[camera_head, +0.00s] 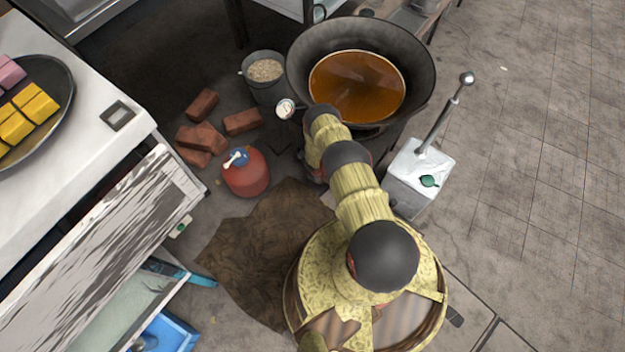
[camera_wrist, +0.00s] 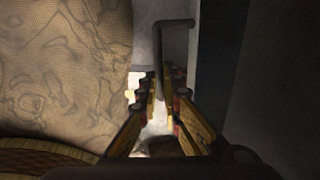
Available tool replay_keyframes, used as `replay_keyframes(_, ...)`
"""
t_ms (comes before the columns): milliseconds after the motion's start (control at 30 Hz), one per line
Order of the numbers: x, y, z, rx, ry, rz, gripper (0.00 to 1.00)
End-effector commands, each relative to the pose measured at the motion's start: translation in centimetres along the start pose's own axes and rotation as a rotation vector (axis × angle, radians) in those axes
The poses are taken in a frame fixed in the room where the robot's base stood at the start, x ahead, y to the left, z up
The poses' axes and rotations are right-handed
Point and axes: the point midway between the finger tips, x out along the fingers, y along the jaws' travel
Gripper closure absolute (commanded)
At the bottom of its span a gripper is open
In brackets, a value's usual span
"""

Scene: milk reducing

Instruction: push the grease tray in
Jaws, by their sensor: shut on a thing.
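In the wrist view, my gripper (camera_wrist: 163,84) has its two yellow-and-dark fingers closed around a bent grey bar handle (camera_wrist: 176,23). The handle stands out beside a plain grey upright panel (camera_wrist: 212,60); it looks like the grease tray's pull, but the tray's body cannot be made out. How far the tray sticks out cannot be told. In the head view, my arm reaches up to the near side of the big dark pan (camera_head: 301,62) of amber liquid. My gripper and the tray are hidden there under the arm and the pan.
A red gas bottle (camera_head: 246,174), loose bricks (camera_head: 202,105) and a bucket of grains (camera_head: 264,72) stand left of my arm. A white block with a lever (camera_head: 418,175) stands close on the right. A white counter (camera_head: 90,120) fills the left. Tiled floor at right is clear.

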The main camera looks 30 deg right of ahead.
Motion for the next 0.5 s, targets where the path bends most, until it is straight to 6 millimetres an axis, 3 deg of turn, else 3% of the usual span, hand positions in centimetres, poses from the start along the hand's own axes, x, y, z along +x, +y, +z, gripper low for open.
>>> replay_keyframes(100, 0.54, -0.39, -0.31, -0.002, 0.001, 0.002, 1.00)
replay_keyframes(500, 0.53, -0.17, -0.50, -0.002, 0.005, 0.003, 0.77)
